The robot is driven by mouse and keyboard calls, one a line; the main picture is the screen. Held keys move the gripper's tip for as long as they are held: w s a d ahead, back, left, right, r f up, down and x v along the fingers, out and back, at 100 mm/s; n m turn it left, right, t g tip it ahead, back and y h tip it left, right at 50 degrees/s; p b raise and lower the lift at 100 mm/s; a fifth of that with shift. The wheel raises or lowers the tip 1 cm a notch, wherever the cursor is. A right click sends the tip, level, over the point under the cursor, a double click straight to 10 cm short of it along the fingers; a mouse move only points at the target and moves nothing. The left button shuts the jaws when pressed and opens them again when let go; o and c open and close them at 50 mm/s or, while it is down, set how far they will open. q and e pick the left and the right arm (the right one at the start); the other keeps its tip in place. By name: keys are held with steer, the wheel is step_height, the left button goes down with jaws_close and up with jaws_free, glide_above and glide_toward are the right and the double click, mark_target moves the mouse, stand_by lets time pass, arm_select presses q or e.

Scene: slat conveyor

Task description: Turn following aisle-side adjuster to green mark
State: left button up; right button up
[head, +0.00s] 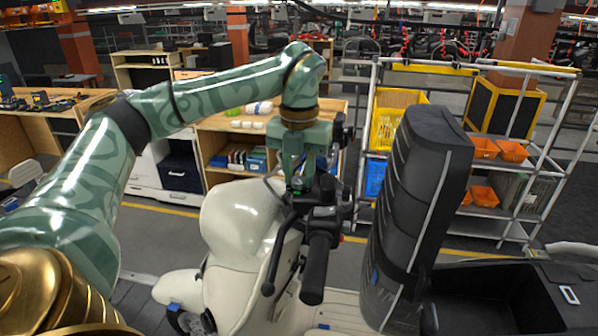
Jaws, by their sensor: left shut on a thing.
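A cream scooter (235,222) stands in front of me, with a black handlebar grip (318,265) and lever pointing towards me. My left gripper (298,184) reaches down from above onto the black handlebar fittings. It is shut on a small part there, which I take to be the adjuster; the fingers hide most of it. A little green shows by the fingertips, but I cannot tell whether it is the mark. The adjuster's angle cannot be read. My right gripper is not in view.
A tall black ribbed seat-like piece (424,175) rises just right of the handlebar. A black open bin (495,300) is at lower right. Behind stand a wheeled rack with a yellow crate (393,112) and orange bins (484,148), and a wooden shelf unit (215,142).

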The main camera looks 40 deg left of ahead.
mark_target(300, 180)
arm_select(q)
steer(key=m, duration=0.5)
steer(key=shift+m, duration=0.7)
steer(key=o, duration=1)
steer(key=shift+c, duration=0.2)
steer(key=shift+r, duration=0.1)
step_height(300, 180, up, 16)
steer(key=shift+d, duration=0.1)
